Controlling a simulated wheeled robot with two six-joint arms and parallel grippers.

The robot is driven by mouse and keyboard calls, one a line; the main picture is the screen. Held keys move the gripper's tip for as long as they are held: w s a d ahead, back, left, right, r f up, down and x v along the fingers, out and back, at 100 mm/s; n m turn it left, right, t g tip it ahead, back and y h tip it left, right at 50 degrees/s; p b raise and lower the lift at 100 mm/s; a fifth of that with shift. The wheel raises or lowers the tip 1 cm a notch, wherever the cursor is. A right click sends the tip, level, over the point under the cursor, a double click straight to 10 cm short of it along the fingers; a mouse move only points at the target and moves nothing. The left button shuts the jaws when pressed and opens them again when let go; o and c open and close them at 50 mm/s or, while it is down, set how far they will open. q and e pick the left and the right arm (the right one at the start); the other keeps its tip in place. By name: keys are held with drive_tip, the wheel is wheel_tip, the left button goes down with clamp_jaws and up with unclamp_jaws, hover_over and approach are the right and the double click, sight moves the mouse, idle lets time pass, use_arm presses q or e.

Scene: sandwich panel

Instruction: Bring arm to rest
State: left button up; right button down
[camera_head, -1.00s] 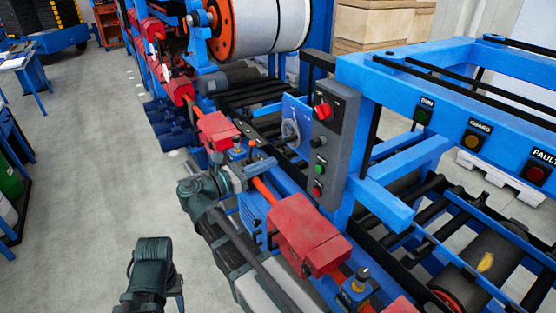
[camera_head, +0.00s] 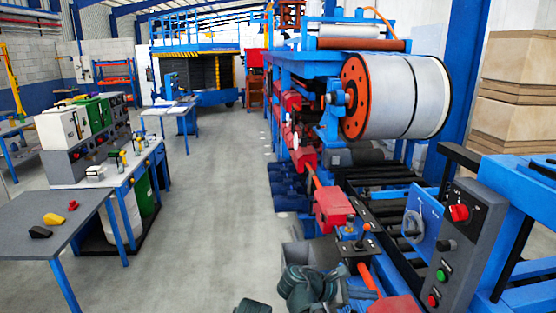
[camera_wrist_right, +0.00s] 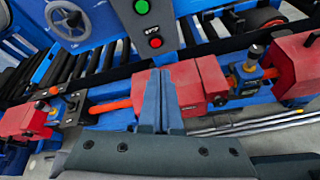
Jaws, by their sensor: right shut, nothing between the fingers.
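My right gripper (camera_wrist_right: 160,78) is shut and empty in the right wrist view. Its two blue-grey fingers lie together in front of a red guard block (camera_wrist_right: 196,84) on the machine's side rail; I cannot tell whether they touch it. In the head view my dark right arm (camera_head: 308,286) shows at the bottom edge, beside the machine, and its fingers are hard to make out there. A small dark piece at the bottom edge left of it is too cropped to show a gripper, so my left gripper is not seen.
The blue machine line with red blocks (camera_head: 333,209), a control box (camera_head: 457,245) and a large roll (camera_head: 405,97) fills the right. A grey table (camera_head: 60,222) and a bench with bins stand at left. Open floor (camera_head: 215,230) lies between.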

drive_tip(key=s+a+f+m+g+y, duration=0.1)
drive_tip(key=s+a+f+m+y, duration=0.4)
drive_tip(key=a, duration=0.4)
drive_tip(key=s+a+f+m+g+y+b, duration=0.1)
drive_tip(key=s+a+f+m+y, duration=0.5)
drive_tip(key=a+f, duration=0.4)
drive_tip(key=shift+s+a+f+y+b, duration=0.15)
drive_tip(key=shift+s+a+y+b, duration=0.15)
drive_tip(key=shift+s+y, duration=0.35)
drive_tip(key=shift+s+d, duration=0.1)
drive_tip(key=shift+d, duration=0.05)
